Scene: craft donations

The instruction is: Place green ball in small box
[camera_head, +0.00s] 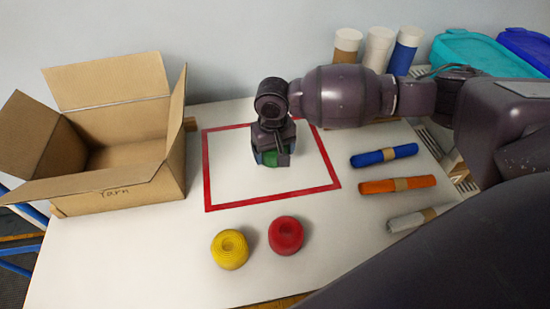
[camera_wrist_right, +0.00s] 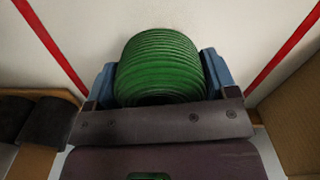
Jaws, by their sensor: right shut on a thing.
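The green ball (camera_wrist_right: 158,65) is a ball of yarn held between the blue fingertips of my right gripper (camera_wrist_right: 160,80). In the head view my right gripper (camera_head: 270,158) is shut on it over the red-outlined square, and only a little green (camera_head: 269,159) shows below the wrist. I cannot tell whether the ball touches the table. The small box (camera_head: 120,185) is an open cardboard box marked "Yarn" at the left, its flaps spread. Its visible inside looks empty, but the bottom is partly hidden. My left gripper is not in view.
A yellow yarn ball (camera_head: 230,249) and a red yarn ball (camera_head: 286,235) sit in front of the red square (camera_head: 207,180). Blue, orange and grey rolls (camera_head: 397,185) lie at the right. Capped tubes (camera_head: 378,48) and lidded bins (camera_head: 480,55) stand at the back.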

